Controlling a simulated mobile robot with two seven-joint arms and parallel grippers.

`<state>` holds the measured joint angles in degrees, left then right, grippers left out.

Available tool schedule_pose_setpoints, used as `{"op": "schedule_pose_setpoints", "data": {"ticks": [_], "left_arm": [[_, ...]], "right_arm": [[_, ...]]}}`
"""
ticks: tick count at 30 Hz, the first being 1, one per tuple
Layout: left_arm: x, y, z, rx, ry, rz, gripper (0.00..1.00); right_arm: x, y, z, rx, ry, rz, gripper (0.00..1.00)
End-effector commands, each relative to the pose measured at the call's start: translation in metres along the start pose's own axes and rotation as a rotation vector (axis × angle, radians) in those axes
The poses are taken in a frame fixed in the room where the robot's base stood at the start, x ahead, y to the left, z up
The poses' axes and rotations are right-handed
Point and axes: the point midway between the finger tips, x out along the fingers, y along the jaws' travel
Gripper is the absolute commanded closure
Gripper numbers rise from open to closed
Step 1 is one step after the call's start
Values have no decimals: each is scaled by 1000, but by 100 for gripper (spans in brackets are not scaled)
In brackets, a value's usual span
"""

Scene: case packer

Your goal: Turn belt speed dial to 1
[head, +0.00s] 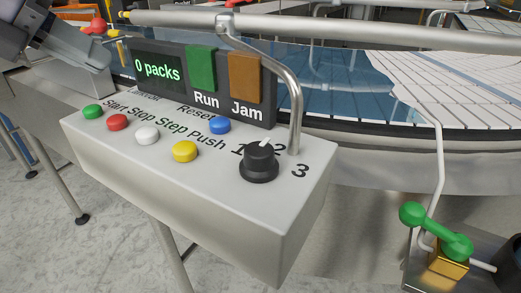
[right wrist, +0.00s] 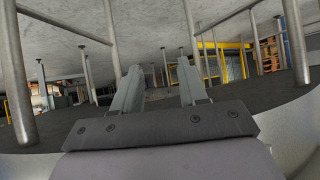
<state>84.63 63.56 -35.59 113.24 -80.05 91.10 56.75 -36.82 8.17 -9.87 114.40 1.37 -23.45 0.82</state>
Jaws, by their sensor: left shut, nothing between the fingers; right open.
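The belt speed dial (head: 258,163) is a black round knob at the right end of the grey control box (head: 190,190) in the head view. Its white pointer mark points up and slightly right, toward the back of the box. A 3 shows right of the knob; the numerals behind it are partly hidden, with a 1 at its left. My left gripper (head: 98,52) is at the upper left, shut and empty, well away from the dial. My right gripper (right wrist: 158,78) is open and empty in the right wrist view; the dial does not show there.
Green, red, white, yellow and blue buttons sit on the box left of the dial. A display (head: 158,68) reads "0 packs". A bent metal pipe (head: 293,100) comes down close behind the dial. A green-handled lever (head: 432,230) is at the lower right.

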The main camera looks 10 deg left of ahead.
Motion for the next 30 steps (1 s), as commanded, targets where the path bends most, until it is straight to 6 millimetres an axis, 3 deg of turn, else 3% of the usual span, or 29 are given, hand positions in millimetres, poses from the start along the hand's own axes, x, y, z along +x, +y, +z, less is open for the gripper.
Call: {"op": "schedule_pose_setpoints", "data": {"ticks": [1,5,11,15,18,24,30], "left_arm": [[0,-1,0,3,2,-1,80],[6,-16,-4,77,38,-18,40],[27,-80,-30,445,203,-71,40],[38,-126,-58,756,330,-93,40],[43,-149,-77,940,404,-97,40],[47,-169,-99,1138,488,-94,40],[63,-168,-108,1161,500,-94,40]], "right_arm": [[0,0,0,0,0,0,57],[0,0,-1,-1,2,0,57],[0,1,-1,-7,12,3,57],[2,5,7,-13,2,11,57],[2,7,8,-16,6,17,57],[2,8,14,-20,-1,19,57],[2,8,14,-21,-1,19,57]]}}
